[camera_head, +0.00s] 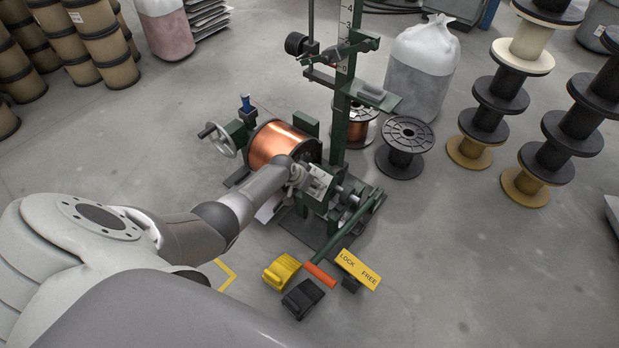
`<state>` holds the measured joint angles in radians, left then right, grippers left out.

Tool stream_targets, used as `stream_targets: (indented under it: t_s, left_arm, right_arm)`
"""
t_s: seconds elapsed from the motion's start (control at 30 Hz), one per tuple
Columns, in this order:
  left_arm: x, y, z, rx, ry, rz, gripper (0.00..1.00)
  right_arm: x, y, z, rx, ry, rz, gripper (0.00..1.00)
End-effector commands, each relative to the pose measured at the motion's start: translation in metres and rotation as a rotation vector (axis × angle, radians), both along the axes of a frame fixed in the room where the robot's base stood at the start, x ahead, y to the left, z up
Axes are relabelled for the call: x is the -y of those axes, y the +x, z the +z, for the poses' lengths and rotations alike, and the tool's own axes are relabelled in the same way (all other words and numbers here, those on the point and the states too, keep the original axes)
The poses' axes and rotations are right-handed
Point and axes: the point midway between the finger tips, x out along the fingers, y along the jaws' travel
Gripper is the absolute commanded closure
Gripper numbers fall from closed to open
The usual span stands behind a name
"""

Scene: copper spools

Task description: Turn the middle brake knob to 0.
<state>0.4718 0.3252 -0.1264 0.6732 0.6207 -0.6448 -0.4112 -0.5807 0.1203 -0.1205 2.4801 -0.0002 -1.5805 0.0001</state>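A green winding stand (340,135) holds a copper spool (272,145) in a low cradle. My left arm reaches in from the left, and its gripper (318,182) is at the stand's base, just right of the spool. The fingers are small and partly hidden by my wrist, so their opening is unclear. I cannot make out a middle brake knob; my wrist and gripper cover that part of the stand. A black round knob (295,44) sits high on the stand, beside an upright scale (346,35) with numerals. My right gripper is not in view.
A lever with an orange grip (320,275) lies by a yellow LOCK/FREE plate (358,268). Yellow (281,271) and black (302,298) pedals are in front. A handwheel (222,140) stands left of the spool. Stacked black reels (505,90) stand right; floor at lower right is clear.

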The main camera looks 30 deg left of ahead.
Motion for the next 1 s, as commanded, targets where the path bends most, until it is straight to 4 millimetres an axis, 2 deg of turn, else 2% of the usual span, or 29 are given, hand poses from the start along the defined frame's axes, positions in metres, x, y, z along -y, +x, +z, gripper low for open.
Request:
stream_targets:
  t_s: [0.47, 1.0]
  left_arm:
    - [-0.001, -0.002, 0.007, 0.005, 0.001, -0.003, 0.4]
    - [-0.003, -0.031, 0.052, 0.003, 0.002, -0.002, 0.4]
  right_arm:
    - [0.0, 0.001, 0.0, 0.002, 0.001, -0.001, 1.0]
    - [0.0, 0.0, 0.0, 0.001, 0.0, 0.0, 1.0]
